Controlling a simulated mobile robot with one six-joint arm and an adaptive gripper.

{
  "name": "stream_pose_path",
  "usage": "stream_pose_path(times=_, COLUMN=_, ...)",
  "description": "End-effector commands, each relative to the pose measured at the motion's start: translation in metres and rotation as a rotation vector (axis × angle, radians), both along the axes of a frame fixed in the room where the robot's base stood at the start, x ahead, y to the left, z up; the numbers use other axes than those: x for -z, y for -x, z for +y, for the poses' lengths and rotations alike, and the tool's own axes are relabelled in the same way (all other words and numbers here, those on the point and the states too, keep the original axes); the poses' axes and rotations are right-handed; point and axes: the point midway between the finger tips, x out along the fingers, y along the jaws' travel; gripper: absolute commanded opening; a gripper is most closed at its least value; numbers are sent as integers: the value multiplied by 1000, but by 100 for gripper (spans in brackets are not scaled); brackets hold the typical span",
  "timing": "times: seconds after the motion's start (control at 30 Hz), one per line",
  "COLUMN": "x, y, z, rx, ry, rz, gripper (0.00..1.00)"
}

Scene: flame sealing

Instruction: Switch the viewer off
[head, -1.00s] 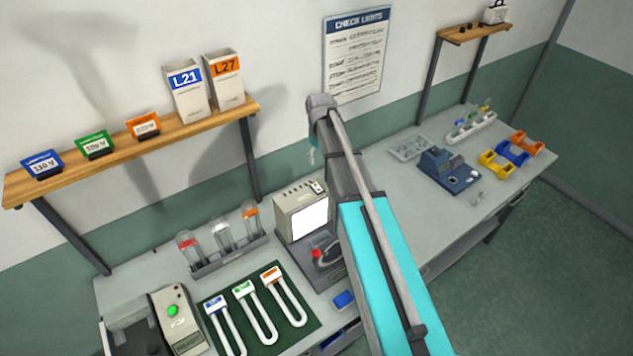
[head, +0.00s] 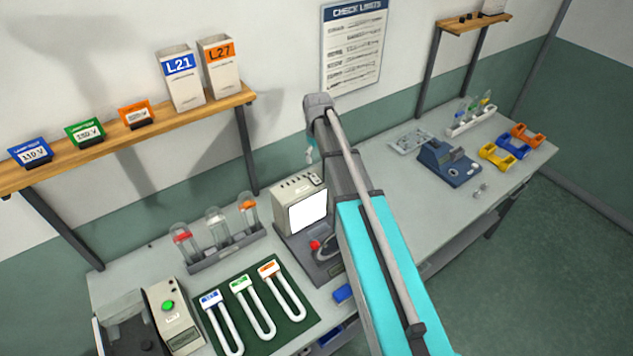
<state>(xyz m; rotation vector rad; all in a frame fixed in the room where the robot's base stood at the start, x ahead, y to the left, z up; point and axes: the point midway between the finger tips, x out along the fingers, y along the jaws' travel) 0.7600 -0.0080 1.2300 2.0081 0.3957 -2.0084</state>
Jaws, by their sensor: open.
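The viewer is most likely the beige box (head: 300,188) with a bright white screen (head: 308,211), standing mid-bench. Its screen is lit. Several small dark marks and a small pale part, perhaps a switch, show on its top; I cannot tell the position of any switch. In front of it is a dark grey base (head: 322,268) with a red knob (head: 315,245). My arm rises in front of the bench just right of the viewer and covers part of that base. A small teal and pale part hangs behind the arm's upper end. My gripper's fingers cannot be made out.
Left of the viewer are a rack (head: 228,252) of capped tubes, a green mat (head: 295,326) with U-shaped tubes, and a device with a green button (head: 168,305). A small blue block (head: 343,294) lies near the front edge. A blue device (head: 447,165) stands right of my arm.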

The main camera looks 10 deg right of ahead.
Motion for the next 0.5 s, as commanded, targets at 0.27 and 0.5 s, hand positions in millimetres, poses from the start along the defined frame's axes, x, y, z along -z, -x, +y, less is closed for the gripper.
stream_pose_path(times=0.27, x=26, y=0, z=1, rx=-1, ry=0, rz=0, gripper=71)
stream_pose_path(times=0.5, x=44, y=0, z=1, rx=-1, ry=0, rz=0, gripper=71)
